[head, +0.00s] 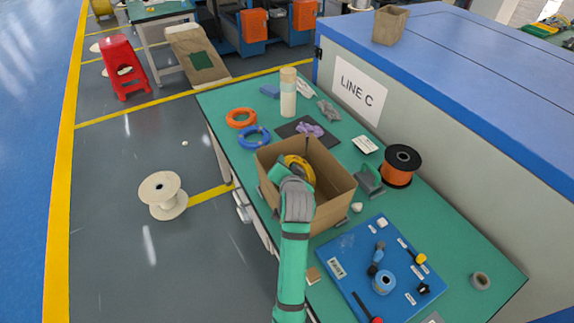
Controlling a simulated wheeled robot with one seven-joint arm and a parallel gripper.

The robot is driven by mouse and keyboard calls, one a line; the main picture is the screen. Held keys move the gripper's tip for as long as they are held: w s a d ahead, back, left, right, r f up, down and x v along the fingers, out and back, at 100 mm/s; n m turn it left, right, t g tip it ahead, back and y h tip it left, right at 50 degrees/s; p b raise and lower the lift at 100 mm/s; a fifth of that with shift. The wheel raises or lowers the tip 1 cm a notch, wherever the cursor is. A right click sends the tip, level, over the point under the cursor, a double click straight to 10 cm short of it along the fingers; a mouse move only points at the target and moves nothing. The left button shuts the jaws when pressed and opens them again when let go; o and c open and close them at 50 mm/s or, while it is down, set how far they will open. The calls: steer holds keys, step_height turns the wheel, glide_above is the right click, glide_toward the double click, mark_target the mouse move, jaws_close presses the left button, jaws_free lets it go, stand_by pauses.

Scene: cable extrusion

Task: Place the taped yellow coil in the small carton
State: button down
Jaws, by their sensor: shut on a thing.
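The yellow coil (303,167) is at the mouth of the small carton (333,192), partly inside it. The carton is open-topped brown cardboard and stands on the green workbench. My gripper (296,181) reaches in over the carton's near side and is shut on the yellow coil. The fingertips and the lower part of the coil are hidden by my wrist and the carton wall. I cannot tell whether the coil touches the carton floor, and its tape is too small to make out.
An orange coil (241,117) and a blue coil (254,137) lie left of the carton. An orange cable spool (401,166) and a grey-green holder (369,180) stand to its right. A blue tool mat (349,257) lies in front. A blue-topped cabinet (450,60) borders the bench.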

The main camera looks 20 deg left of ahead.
steer(key=shift+f, duration=0.55)
steer(key=c, duration=1.3)
jaws_free()
steer(key=shift+c, duration=0.2)
steer(key=shift+r, duration=0.5)
steer(key=v, duration=1.2)
